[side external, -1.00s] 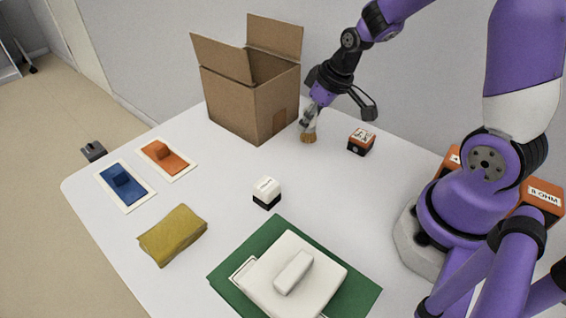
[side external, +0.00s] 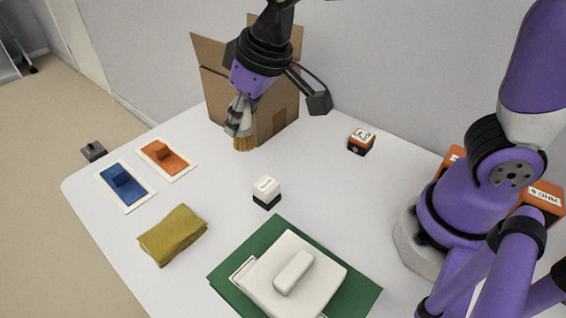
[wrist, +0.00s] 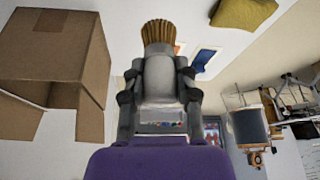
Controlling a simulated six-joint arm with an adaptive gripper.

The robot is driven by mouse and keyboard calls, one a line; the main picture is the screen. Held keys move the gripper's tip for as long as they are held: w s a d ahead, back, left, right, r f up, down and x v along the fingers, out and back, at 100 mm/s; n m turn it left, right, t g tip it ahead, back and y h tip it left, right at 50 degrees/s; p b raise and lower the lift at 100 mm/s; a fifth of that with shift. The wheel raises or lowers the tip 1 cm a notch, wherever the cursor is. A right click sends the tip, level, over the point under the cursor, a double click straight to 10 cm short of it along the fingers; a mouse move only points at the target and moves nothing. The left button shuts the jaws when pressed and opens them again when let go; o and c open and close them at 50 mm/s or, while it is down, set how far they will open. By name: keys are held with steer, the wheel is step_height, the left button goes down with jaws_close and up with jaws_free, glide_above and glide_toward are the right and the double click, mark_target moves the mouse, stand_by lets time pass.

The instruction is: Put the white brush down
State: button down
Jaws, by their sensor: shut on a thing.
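The white brush (wrist: 160,78) has a pale handle and tan bristles, seen at the top of the wrist view. My gripper (side external: 240,120) is shut on its handle, with a finger on each side in the wrist view (wrist: 158,88). In the side view the bristles (side external: 243,144) point down over the table, in front of the cardboard box. I cannot tell whether the bristle tips touch the table. My gripper hides most of the handle in the side view.
The open cardboard box (side external: 283,110) stands behind my gripper. Blue (side external: 124,185) and orange (side external: 166,157) pads, a yellow cloth (side external: 172,234), a white-and-black block (side external: 267,192) and an orange-and-black block (side external: 361,141) lie around. White table (side external: 215,180) is free between them.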

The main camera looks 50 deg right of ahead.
steer(key=w+a+n, duration=0.1)
steer(key=a, duration=0.8)
steer(key=shift+w+d+f, duration=1.25)
steer(key=shift+w+f, duration=0.25)
steer(key=shift+f, duration=0.4)
steer(key=shift+w+d+f, duration=1.2)
steer(key=shift+w+f, duration=0.3)
steer(key=shift+f, duration=0.4)
steer(key=shift+w+d+f, duration=1.25)
steer(key=shift+w+f, duration=0.25)
steer(key=shift+f, duration=0.4)
steer(key=shift+f, duration=0.15)
steer(key=c, duration=0.6)
jaws_free()
